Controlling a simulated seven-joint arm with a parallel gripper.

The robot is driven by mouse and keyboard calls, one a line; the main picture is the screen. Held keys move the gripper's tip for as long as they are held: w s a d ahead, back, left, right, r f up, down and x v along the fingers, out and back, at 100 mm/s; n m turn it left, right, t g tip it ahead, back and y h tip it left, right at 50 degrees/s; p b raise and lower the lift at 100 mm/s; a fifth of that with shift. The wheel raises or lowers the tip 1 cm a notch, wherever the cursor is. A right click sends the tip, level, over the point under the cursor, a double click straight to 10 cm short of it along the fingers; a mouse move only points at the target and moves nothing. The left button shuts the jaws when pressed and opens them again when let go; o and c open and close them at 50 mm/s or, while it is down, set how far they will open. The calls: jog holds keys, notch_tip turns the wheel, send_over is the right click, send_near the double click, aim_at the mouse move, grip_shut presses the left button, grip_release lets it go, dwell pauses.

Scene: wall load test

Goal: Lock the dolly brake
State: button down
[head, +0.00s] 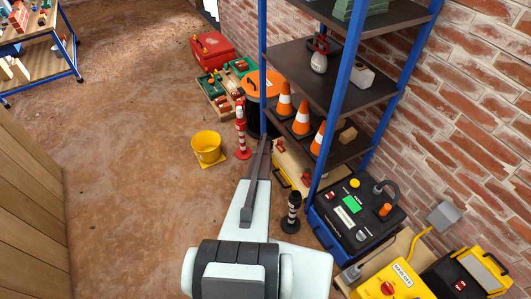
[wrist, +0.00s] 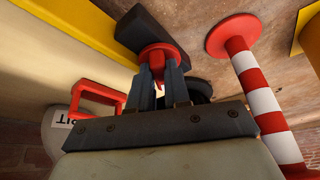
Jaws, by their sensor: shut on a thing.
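In the wrist view my gripper (wrist: 160,80) is shut on a red rounded piece, which I take to be the brake lever (wrist: 157,52). A dark block (wrist: 138,28) adjoins it, beside a pale surface with a yellow edge (wrist: 85,22), apparently the dolly. In the head view my gripper (head: 265,140) reaches down beside the shelf's blue post, at the far end of the low beige-and-yellow dolly (head: 291,160). The lever is not clear there, and its locked or unlocked position cannot be told.
A red-and-white post (head: 241,135) stands just left of my gripper; it also shows in the wrist view (wrist: 262,100). A black post (head: 291,212) stands nearer. Orange cones (head: 302,118) fill the shelf above. Open floor lies left.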

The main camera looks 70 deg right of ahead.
jog(key=c, duration=1.1)
grip_release()
jog(key=shift+s, duration=0.1)
jog(key=shift+m, duration=0.4)
